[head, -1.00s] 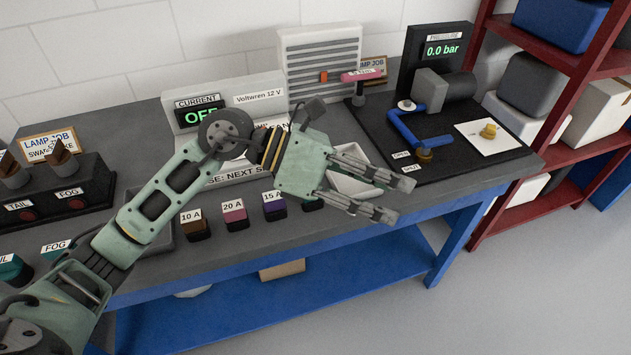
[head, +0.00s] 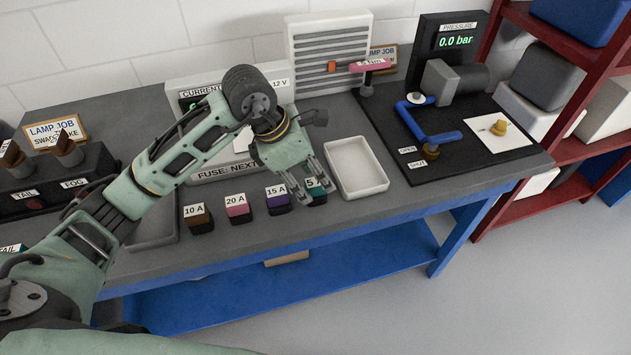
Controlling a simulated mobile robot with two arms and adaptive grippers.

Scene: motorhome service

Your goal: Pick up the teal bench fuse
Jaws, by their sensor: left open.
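The teal bench fuse (head: 318,197) sits on the bench top at the right end of a row of labelled fuse blocks. Its label shows a 5, partly hidden by my gripper. My left gripper (head: 311,200) points down over it with its fingers open. One finger is on the left side of the teal fuse and the other crosses its front or right side. I cannot tell if they touch it. My right gripper is not in view.
Left of the teal fuse stand the 15 A (head: 278,204), 20 A (head: 238,212) and 10 A (head: 197,219) blocks, close together. A white tray (head: 385,188) is just to the right. The current panel (head: 215,176) stands behind.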

